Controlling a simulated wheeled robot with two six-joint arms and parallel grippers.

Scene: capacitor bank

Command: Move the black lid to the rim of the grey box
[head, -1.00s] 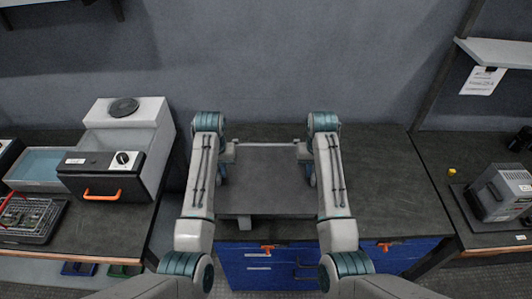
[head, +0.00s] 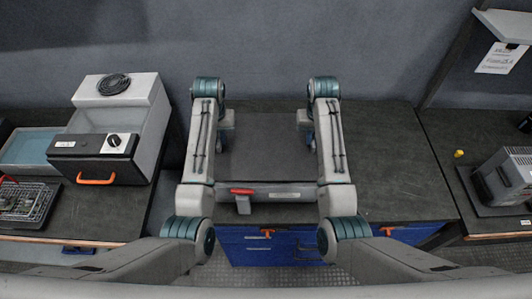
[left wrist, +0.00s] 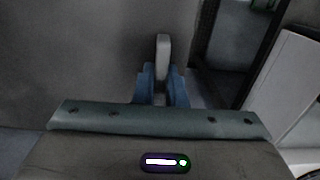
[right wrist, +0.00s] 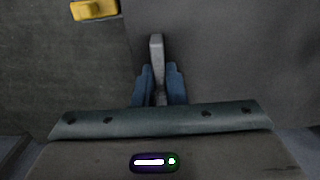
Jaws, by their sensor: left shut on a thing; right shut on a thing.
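The black lid (head: 266,145) is a flat dark panel spanning between my two arms in the head view. The grey box shows as a front wall (head: 285,193) with a red part on it, just below the lid's near edge. Whether the lid touches its rim I cannot tell. My left gripper (head: 228,120) is at the lid's left side. In the left wrist view its blue fingers (left wrist: 162,88) are shut on a grey upright tab. My right gripper (head: 303,121) is at the right side, its fingers (right wrist: 158,88) shut on a similar tab. My arms hide the lid's sides.
A grey machine with an orange handle (head: 97,180) stands on the left bench beside a wire rack (head: 30,203). A grey device (head: 505,178) sits on the right bench. The middle bench (head: 390,160) is clear right of my right arm. Blue drawers (head: 240,248) are below.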

